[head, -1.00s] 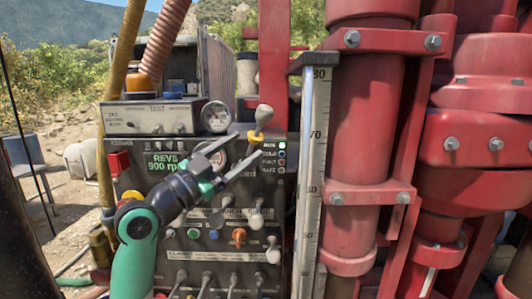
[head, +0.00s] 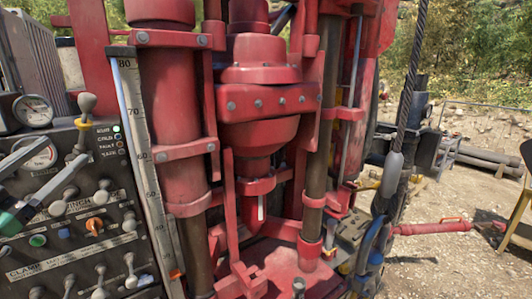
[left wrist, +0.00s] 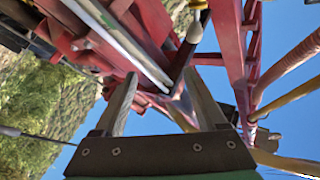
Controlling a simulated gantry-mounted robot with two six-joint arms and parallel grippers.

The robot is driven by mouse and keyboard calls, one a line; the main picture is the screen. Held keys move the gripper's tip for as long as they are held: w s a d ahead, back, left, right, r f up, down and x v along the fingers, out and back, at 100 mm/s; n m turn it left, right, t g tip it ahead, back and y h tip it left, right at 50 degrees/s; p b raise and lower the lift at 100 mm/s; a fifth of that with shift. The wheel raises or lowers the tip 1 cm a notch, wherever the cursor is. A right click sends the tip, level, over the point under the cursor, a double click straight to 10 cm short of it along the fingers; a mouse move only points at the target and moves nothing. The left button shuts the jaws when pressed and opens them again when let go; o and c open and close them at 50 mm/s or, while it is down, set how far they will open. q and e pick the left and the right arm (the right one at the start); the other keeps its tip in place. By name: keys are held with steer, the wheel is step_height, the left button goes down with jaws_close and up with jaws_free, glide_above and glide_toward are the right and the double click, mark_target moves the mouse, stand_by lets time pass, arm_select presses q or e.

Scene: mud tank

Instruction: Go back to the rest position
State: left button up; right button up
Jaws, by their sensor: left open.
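My left gripper (head: 60,157) shows at the left edge of the head view, in front of the control panel (head: 75,235). Its two grey fingers are apart with nothing held between them, and most of its arm is out of the picture. In the left wrist view the open fingers (left wrist: 160,76) point up toward the red machine parts, with a grey-tipped lever (left wrist: 191,30) beyond them. A lever with a grey knob and yellow collar (head: 84,120) stands close to the fingertips in the head view. I cannot tell whether they touch. My right gripper is not in view.
The red drill rig (head: 260,120) fills the middle. A measuring scale (head: 140,140) stands beside the panel. A dark cable (head: 410,75) hangs at the right. A red bar (head: 432,227) lies over open gravel ground (head: 440,265) there.

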arm_select(q)
steer(key=s+d+r+m+h+p, duration=0.1)
steer(key=d+r+m+h+p, duration=0.25)
steer(key=d, duration=0.75)
steer(key=s+d+r+h+p, duration=0.2)
steer(key=d+r+h+p, duration=0.15)
steer(key=d+r, duration=0.45)
steer(key=s+r+n+t+y+p, duration=0.1)
steer(key=s+r+n+t+y, duration=0.1)
steer(key=s, duration=0.4)
steer(key=s+d+r+n+t+y+p, duration=0.1)
steer(key=s+r+n+t+y, duration=0.2)
steer(key=s+n, duration=0.3)
steer(key=shift+n+y, duration=0.75)
steer(key=shift+y, duration=0.05)
